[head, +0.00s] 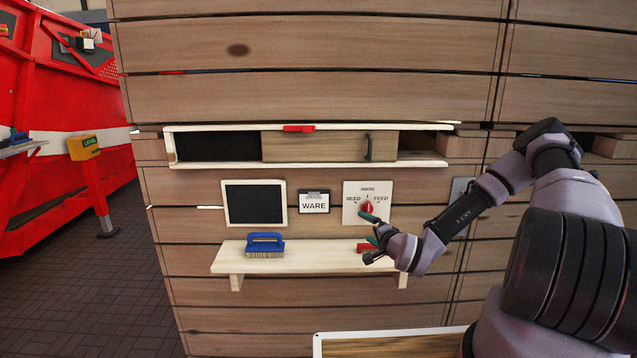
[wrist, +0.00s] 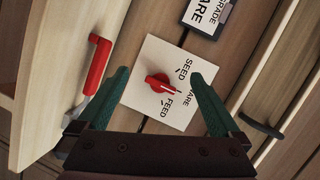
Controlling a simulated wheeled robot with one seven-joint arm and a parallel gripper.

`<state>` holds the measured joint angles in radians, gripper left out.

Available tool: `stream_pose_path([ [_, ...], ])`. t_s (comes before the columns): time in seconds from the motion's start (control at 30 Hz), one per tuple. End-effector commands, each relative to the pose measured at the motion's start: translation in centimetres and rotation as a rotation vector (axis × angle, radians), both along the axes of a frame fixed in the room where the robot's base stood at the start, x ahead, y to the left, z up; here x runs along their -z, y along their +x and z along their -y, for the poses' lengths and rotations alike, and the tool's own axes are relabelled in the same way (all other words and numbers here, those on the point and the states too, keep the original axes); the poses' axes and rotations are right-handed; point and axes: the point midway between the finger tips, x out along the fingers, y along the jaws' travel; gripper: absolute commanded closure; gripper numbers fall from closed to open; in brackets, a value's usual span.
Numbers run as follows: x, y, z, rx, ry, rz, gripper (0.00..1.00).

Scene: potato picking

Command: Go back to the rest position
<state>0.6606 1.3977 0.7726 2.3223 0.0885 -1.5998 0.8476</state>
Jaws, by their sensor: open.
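My gripper (head: 370,238) is open and empty in front of the wooden wall, just below the dial panel. In the wrist view its two green fingers (wrist: 160,76) stand apart, one on each side of the red knob (wrist: 158,83) in the picture, with nothing held between them. The knob sits on a white panel (wrist: 143,60) marked SEED, WARE and FEED, and its pale pointer mark faces WARE. In the head view the panel (head: 353,190) shows above the fingers, which cover part of its lower edge. My arm reaches in from the right.
A shelf (head: 228,262) below holds a blue brush (head: 265,244) and a red-handled tool (wrist: 97,65) close to my gripper. A WARE sign (head: 314,202) and a dark board (head: 254,203) hang left. A sliding door (head: 315,147) is above. Open floor (head: 70,290) lies left.

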Motion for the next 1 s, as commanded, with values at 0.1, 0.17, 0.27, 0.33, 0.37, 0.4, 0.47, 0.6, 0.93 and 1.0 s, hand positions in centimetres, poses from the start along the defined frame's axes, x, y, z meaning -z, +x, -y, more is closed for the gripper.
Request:
stream_pose_path([
  [0.1,-0.9,0.3,0.3,-0.098,-0.144,-0.051,0.0],
  [0.17,-1.3,0.3,0.6,-0.14,-0.213,-0.082,0.0],
  [0.27,-2.4,0.3,1.3,-0.198,-0.327,-0.132,0.0],
  [0.33,-3.5,0.2,2.1,-0.229,-0.405,-0.165,0.0],
  [0.37,-4.0,0.1,2.4,-0.24,-0.437,-0.18,0.0],
  [0.4,-4.8,0.1,2.9,-0.253,-0.48,-0.199,0.0],
  [0.47,-6.1,-0.2,3.6,-0.27,-0.542,-0.227,0.0],
  [0.6,-9.7,-1.0,5.4,-0.29,-0.671,-0.291,0.0],
  [0.93,-20.7,-5.4,8.7,-0.27,-0.873,-0.421,0.0],
  [1.0,-23.2,-7.0,9.1,-0.26,-0.894,-0.442,0.0],
])
